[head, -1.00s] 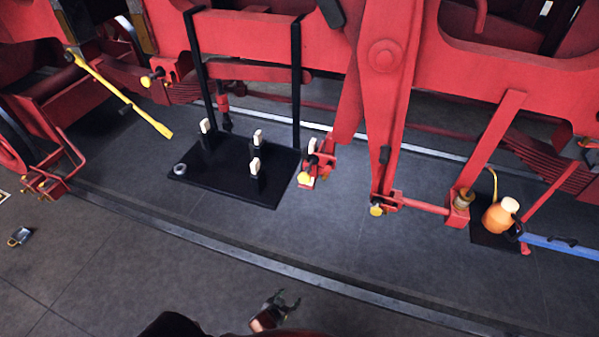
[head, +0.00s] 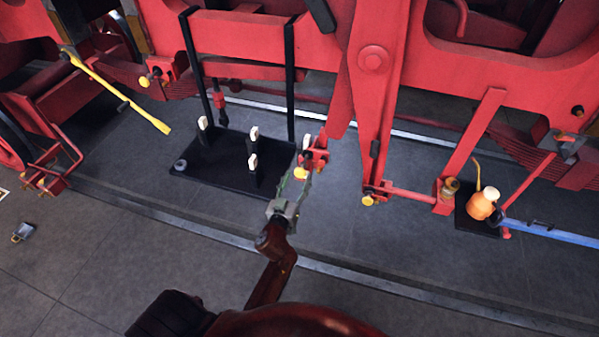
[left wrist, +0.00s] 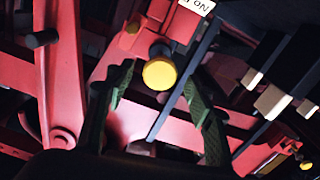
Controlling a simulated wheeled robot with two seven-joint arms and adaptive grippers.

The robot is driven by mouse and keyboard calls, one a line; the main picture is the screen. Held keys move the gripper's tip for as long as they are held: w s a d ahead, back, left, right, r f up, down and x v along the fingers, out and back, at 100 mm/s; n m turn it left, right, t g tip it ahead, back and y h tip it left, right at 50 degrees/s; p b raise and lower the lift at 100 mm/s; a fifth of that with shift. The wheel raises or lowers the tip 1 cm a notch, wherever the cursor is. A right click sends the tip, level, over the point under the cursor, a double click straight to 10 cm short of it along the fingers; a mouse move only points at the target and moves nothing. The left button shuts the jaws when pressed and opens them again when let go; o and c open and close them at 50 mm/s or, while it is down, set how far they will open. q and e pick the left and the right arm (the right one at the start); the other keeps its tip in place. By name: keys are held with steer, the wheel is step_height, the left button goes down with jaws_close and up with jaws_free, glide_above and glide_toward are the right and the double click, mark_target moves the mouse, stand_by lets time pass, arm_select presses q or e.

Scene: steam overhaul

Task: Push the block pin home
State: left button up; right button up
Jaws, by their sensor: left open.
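A yellow round-headed pin (head: 301,173) sticks out of a small red block (head: 315,158) just right of the black tray; I take it as the block pin. My left gripper (head: 297,184) is open just in front of it. In the left wrist view the yellow pin head (left wrist: 160,73) shows between the two spread fingertips (left wrist: 160,88), apart from both. A dark collar sits behind the head. How deep the pin sits in the block cannot be told. My right gripper is not in view.
A black tray (head: 215,178) with white-topped posts lies left of the block. A red lever (head: 376,100) hangs to the right, with another yellow-headed pin (head: 367,200). An orange oil can (head: 481,205) stands far right. The floor in front is mostly clear.

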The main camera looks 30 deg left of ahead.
mark_target(299, 175)
arm_select(q)
steer(key=shift+x, duration=1.7)
jaws_close()
